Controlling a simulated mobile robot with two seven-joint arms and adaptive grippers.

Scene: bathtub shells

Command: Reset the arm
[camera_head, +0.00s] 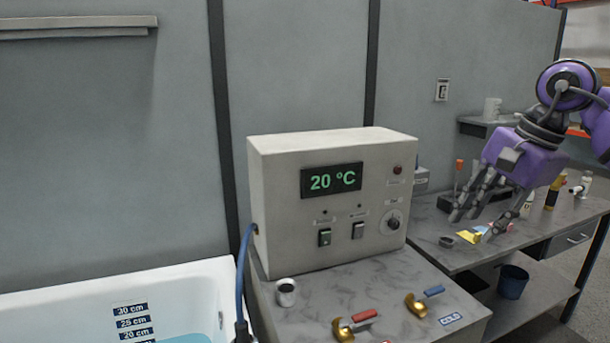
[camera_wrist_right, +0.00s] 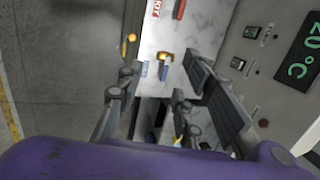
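My right arm (camera_head: 570,90), purple with dark joints, comes in from the right edge of the head view. Its right gripper (camera_head: 478,220) hangs fingers-down in front of the side workbench, to the right of the control box. The fingers are spread apart with nothing held between them. In the right wrist view the gripper (camera_wrist_right: 160,68) also shows open, with a clear gap through which the marble top and valves are seen. My left gripper is in neither view.
The control box (camera_head: 280,200) reads 20 °C. Red (camera_head: 355,322) and blue (camera_head: 424,301) valves sit on the counter before it. A bathtub (camera_head: 205,285) holding water is at lower left. The workbench (camera_head: 430,228) carries small items; a bucket (camera_head: 512,281) is on its lower shelf.

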